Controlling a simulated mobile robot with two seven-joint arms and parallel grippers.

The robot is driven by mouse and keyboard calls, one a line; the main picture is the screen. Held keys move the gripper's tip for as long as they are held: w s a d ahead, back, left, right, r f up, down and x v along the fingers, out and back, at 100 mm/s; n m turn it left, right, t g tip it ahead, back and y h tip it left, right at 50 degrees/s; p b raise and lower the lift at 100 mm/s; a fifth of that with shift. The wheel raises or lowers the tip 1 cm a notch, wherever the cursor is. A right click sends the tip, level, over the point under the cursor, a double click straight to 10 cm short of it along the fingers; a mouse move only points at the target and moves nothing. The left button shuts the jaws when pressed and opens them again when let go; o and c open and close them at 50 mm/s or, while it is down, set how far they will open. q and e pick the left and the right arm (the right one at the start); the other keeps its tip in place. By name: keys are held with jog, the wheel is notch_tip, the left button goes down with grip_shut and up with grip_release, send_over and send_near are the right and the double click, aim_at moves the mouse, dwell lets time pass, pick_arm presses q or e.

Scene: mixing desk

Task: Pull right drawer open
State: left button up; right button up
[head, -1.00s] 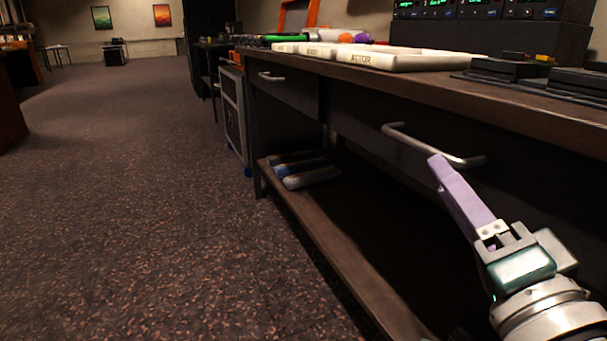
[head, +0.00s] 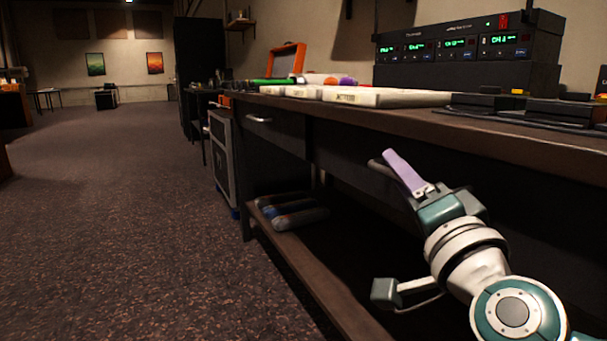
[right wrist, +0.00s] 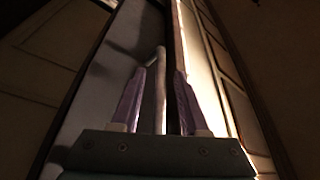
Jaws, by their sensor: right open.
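The right drawer (head: 338,158) has a dark front under the brown desk top, and its front looks flush with the desk. Its metal bar handle (head: 376,166) is mostly hidden behind my right gripper (head: 392,156). In the right wrist view, the pale handle (right wrist: 161,88) runs lengthwise between the two purple fingers of the right gripper (right wrist: 156,92). The fingers stand apart, with a visible gap on each side of the handle. My left gripper is out of view.
A left drawer with its own handle (head: 259,119) is farther along the desk. White trays (head: 385,97) and rack gear (head: 455,47) stand on the desk top (head: 450,124). A lower shelf (head: 300,262) holds several rolled items (head: 294,215). The floor (head: 150,240) at left is clear.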

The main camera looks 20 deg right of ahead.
grip_shut()
dwell(1.4)
